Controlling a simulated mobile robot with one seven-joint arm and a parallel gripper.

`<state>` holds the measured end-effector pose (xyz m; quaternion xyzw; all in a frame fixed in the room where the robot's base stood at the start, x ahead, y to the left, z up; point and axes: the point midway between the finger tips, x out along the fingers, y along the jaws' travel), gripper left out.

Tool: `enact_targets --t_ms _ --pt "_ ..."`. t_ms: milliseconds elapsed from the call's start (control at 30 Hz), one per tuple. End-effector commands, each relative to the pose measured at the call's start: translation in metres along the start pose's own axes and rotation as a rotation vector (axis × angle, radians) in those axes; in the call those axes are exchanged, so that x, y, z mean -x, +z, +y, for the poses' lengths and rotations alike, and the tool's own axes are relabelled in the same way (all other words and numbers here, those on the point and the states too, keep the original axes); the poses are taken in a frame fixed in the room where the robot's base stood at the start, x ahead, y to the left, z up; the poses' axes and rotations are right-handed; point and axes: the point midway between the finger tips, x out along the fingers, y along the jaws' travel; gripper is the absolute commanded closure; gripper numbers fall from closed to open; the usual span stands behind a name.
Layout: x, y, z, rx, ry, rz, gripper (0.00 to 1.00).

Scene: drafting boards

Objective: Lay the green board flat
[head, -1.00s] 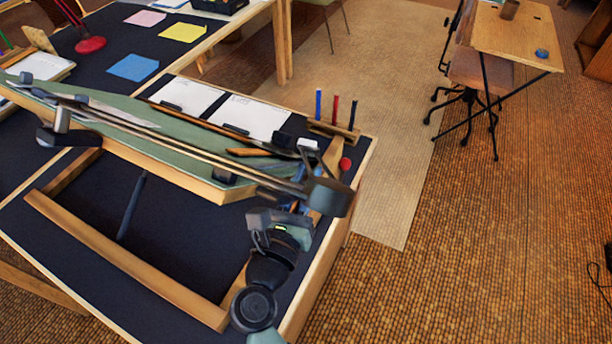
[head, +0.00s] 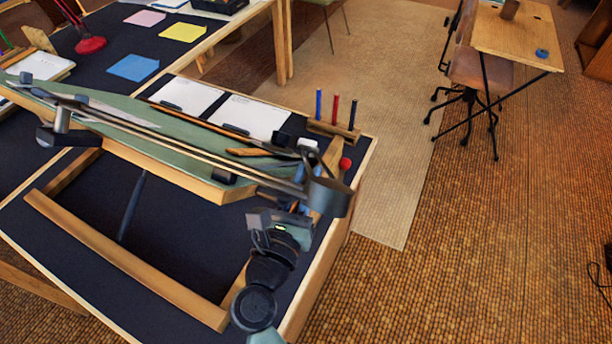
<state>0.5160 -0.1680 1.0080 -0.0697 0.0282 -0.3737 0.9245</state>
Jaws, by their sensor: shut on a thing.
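The green board (head: 185,150) is a drafting board with a pale wooden edge. It is tilted, raised above a wooden base frame (head: 120,258) on the dark desk. A long straightedge (head: 190,142) with dark end fittings runs across it. A thin dark strut (head: 132,205) stands in the open frame under the board. My gripper (head: 300,190) is at the board's right end, above the right side of the frame. It is shut, apparently on the board's right edge. The fingertips and the exact contact are mostly hidden by my wrist and the straightedge's end fitting.
Behind the board lie two white clipboards (head: 188,95). A wooden pen stand (head: 335,130) with upright pens and a red knob (head: 345,163) are at the desk's right edge. Another desk with a red lamp base (head: 90,45) is at back left.

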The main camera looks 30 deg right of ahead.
Motion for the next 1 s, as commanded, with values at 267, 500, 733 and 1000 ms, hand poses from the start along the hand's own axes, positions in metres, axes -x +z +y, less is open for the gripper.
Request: enact_targets --t_ms 267,500,733,1000 --pt "0.0 0.0 0.0 0.0 0.001 0.001 1.0" --pt "0.002 -0.005 0.002 0.002 0.0 -0.007 1.0" --pt "0.014 -0.023 0.007 0.012 -0.006 -0.061 1.0" --pt "0.029 -0.038 0.011 0.022 -0.017 -0.134 1.0"
